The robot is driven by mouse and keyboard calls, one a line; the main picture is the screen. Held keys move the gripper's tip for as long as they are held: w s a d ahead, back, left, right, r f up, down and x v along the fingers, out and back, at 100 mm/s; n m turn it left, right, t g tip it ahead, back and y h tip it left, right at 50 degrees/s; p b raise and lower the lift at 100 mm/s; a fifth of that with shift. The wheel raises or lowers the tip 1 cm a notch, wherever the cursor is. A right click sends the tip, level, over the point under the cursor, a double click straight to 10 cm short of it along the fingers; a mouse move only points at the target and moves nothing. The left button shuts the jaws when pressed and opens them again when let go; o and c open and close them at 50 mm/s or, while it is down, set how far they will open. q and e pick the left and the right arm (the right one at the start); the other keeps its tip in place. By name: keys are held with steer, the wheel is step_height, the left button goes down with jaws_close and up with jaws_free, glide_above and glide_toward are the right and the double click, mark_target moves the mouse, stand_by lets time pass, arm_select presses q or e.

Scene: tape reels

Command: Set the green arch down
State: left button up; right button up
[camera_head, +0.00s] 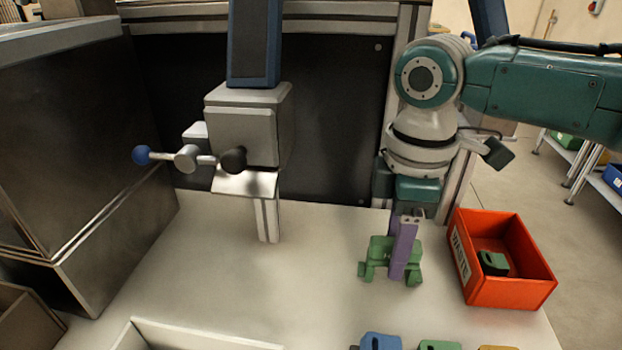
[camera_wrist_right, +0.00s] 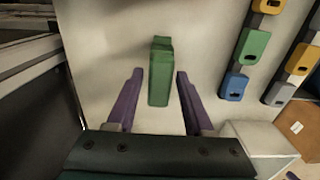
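The green arch (camera_head: 378,252) is on the pale table at right of centre, feet down, and appears to rest on the tabletop. It also shows in the right wrist view (camera_wrist_right: 160,72). My right gripper (camera_head: 405,262) reaches down over the arch, with one purple finger hiding part of it. In the wrist view its two purple fingers (camera_wrist_right: 156,90) are spread on either side of the arch, with a visible gap on each side. My left gripper is not in view.
A red WASTE bin (camera_head: 512,288) holding a dark green piece (camera_head: 493,262) stands right of the arch. Blue (camera_head: 380,342), green (camera_head: 440,345) and yellow pieces line the front edge. A grey press (camera_head: 245,130) with a knobbed lever stands left. Table between is clear.

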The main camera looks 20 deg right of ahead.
steer(key=shift+o, duration=0.7)
steer(key=shift+r, duration=0.1)
step_height(320, 180, up, 12)
steer(key=p, duration=0.1)
steer(key=s+a+f+m+t, duration=0.1)
steer(key=s+a+f+m, duration=0.1)
steer(key=s+a+f, duration=0.1)
steer(key=s+a+f+m+t+y, duration=0.1)
steer(key=s+a+f+m, duration=0.1)
steer(key=s, duration=0.3)
steer(key=s+a+f+m+t+y, duration=0.1)
steer(key=s+a+f, duration=0.3)
steer(key=s, duration=0.1)
steer(key=shift+a+f+m, duration=0.2)
steer(key=shift+a+m, duration=0.1)
steer(key=shift+m, duration=0.1)
steer(key=s+d+m, duration=0.1)
steer(key=s+d+m+h, duration=0.1)
steer(key=s+d, duration=0.1)
steer(key=s+d+m, duration=0.2)
steer(key=shift+s+r+t+h, duration=0.2)
steer(key=shift+r+t+h, duration=0.1)
steer(key=shift+h, duration=0.1)
